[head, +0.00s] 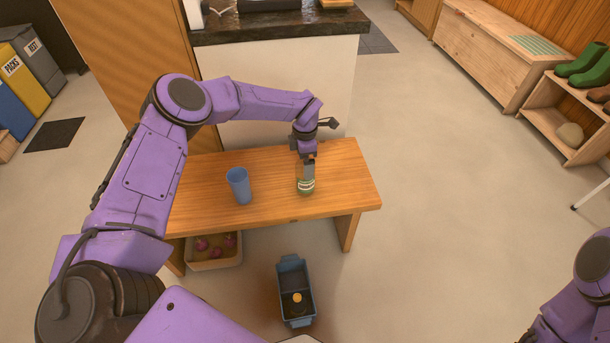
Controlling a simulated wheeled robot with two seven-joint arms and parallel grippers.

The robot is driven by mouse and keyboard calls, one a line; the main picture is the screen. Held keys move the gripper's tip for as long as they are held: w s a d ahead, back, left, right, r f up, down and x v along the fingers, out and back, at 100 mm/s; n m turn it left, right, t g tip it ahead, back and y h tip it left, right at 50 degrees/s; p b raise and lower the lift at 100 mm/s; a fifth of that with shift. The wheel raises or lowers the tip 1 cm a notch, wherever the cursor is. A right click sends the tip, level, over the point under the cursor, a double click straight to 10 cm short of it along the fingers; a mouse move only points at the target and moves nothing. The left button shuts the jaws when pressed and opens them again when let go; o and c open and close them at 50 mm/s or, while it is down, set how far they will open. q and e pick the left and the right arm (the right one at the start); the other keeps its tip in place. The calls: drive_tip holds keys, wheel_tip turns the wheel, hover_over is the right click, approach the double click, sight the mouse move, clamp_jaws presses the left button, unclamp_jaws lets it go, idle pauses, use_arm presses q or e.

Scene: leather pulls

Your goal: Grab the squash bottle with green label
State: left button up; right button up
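A small bottle with a green and white label (306,187) stands upright on the wooden bench table (270,205), right of its middle. My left gripper (308,172) points down from above at the bottle. Its grey fingers cover the bottle's upper part, and it is too small to tell whether they are closed on it. My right arm shows only at the lower right edge, and its gripper is out of view.
Below are a bin with pinkish-red round things (214,262) and a blue crate (291,265) holding a dark, orange-topped item. A dark-topped counter (275,27) stands behind. Floor to the right is clear.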

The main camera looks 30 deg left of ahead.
use_arm(q)
drive_tip(key=c, duration=1.7)
drive_tip(key=shift+r, duration=0.1)
